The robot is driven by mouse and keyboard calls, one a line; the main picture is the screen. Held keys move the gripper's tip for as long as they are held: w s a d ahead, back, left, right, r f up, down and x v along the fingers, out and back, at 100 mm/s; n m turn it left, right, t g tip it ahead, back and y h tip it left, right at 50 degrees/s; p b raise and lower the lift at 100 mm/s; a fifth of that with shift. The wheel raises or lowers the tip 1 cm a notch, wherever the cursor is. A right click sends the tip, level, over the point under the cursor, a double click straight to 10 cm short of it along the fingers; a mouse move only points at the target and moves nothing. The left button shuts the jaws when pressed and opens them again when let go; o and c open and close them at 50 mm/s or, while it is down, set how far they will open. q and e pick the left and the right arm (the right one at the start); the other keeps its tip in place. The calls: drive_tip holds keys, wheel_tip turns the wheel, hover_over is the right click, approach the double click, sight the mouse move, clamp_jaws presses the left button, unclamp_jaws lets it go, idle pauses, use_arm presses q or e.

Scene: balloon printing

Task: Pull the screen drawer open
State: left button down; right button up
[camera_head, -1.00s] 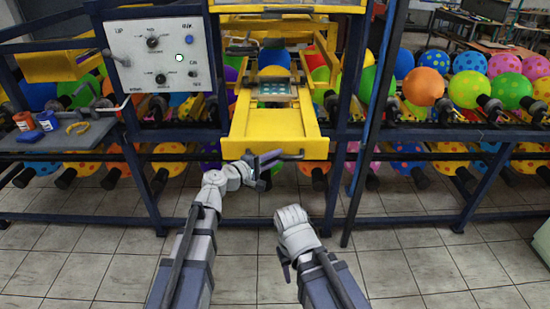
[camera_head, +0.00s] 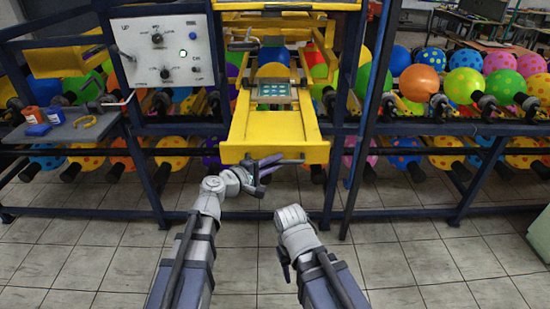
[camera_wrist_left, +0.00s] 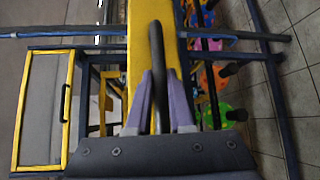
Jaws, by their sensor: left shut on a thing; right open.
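The yellow screen drawer (camera_head: 242,149) sticks out of the machine frame towards me at the centre of the head view, partly open. A dark bar handle (camera_head: 290,161) runs across its front and also shows in the left wrist view (camera_wrist_left: 156,45). My left gripper (camera_head: 256,172) is at the left part of this handle. In the left wrist view its purple fingers (camera_wrist_left: 160,95) are shut around the bar. My right gripper (camera_head: 284,262) is lower, in front of the machine and apart from the drawer. It is open and empty; its fingertips are hard to make out.
A white control panel (camera_head: 140,65) hangs left of the drawer. A small shelf (camera_head: 70,133) with bottles stands at far left. Blue frame posts (camera_head: 350,125) flank the drawer, with balloons behind them. Tiled floor (camera_head: 410,265) in front is clear.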

use_arm(q)
drive_tip(key=shift+s, duration=0.75)
drive_tip(key=c, duration=1.1)
unclamp_jaws()
drive_tip(key=shift+w, duration=0.1)
drive_tip(key=p+v, duration=0.1)
drive_tip(key=v, duration=0.6)
drive_tip(key=shift+s+a, duration=0.3)
